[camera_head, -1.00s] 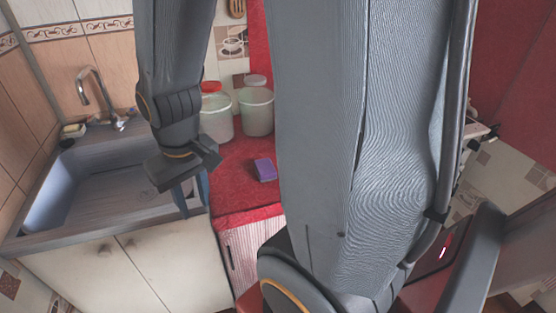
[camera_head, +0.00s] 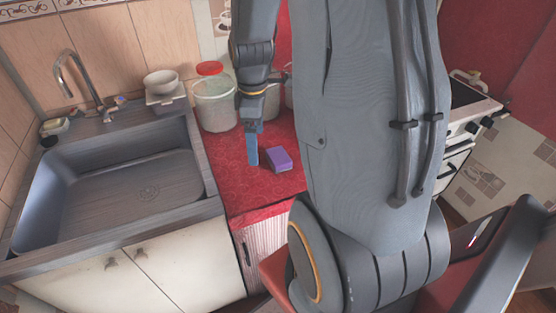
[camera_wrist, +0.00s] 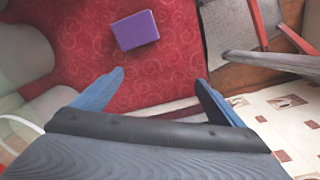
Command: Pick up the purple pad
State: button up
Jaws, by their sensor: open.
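The purple pad (camera_head: 278,160) lies flat on the red oilcloth counter (camera_head: 245,185), right of the sink. It also shows in the wrist view (camera_wrist: 136,30), near the top, on the red patterned cloth. My gripper (camera_head: 252,150) is over the counter just left of the pad, pointing down. In the wrist view its two blue fingers (camera_wrist: 158,80) are spread apart with nothing between them. The pad lies beyond the fingertips there, clear of both. How high the fingertips are above the cloth is hard to tell.
The grey sink (camera_head: 150,185) with its tap (camera_head: 85,80) is to the left. A red-lidded jar (camera_head: 214,100) stands at the back of the counter, with other containers partly hidden behind my arm. A white bowl (camera_head: 161,82) sits behind the sink. A stove (camera_head: 470,110) is at the right.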

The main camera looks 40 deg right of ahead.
aim_at(278, 155)
jog(key=d+f+n, duration=0.1)
jog(key=d, duration=0.2)
jog(key=w+d+f+n, duration=0.1)
jog(key=d+n, duration=0.1)
jog(key=d+f+n, duration=0.2)
jog(key=d, duration=0.1)
jog(key=shift+w+d, duration=0.15)
jog(key=shift+d, duration=0.2)
jog(key=shift+f+p, duration=0.95)
jog(key=shift+f, duration=2.9)
jog(key=c, duration=1.2)
notch_tip(278, 155, up, 10)
jog(key=b, duration=0.2)
